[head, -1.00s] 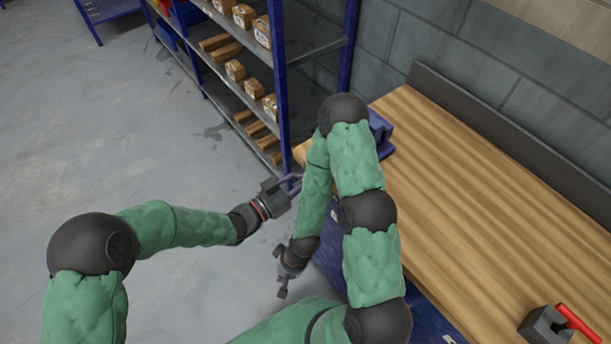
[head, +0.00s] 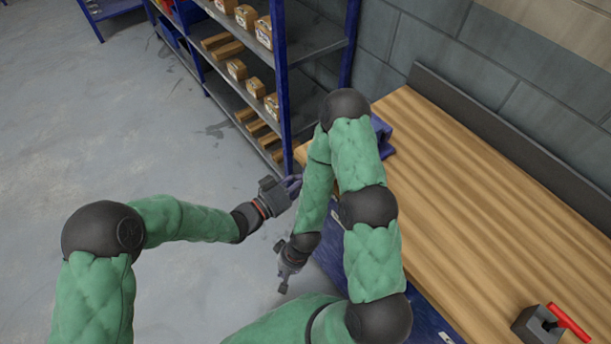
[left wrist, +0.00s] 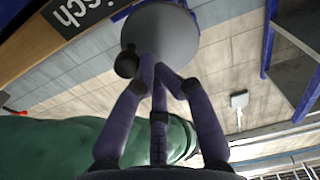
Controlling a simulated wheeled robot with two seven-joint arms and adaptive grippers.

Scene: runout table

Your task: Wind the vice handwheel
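A blue vice (head: 383,136) stands at the far left corner of the wooden bench, mostly hidden behind my right arm. In the left wrist view a round grey handwheel (left wrist: 160,32) with a black knob (left wrist: 127,63) is just beyond my left gripper (left wrist: 157,72). The gripper's purple fingers bend inward and their tips come together in front of the wheel, beside the knob. I cannot see anything held between them. My left gripper also shows in the head view (head: 293,183), left of the bench end. My right gripper (head: 283,281) hangs low beside the bench; its fingers are too small to read.
The wooden bench top (head: 470,200) is largely clear. A dark block with a red handle (head: 567,322) sits at its near right. A blue-framed shelf (head: 282,85) with boxes stands close beyond my left gripper. Open floor (head: 100,120) lies to the left.

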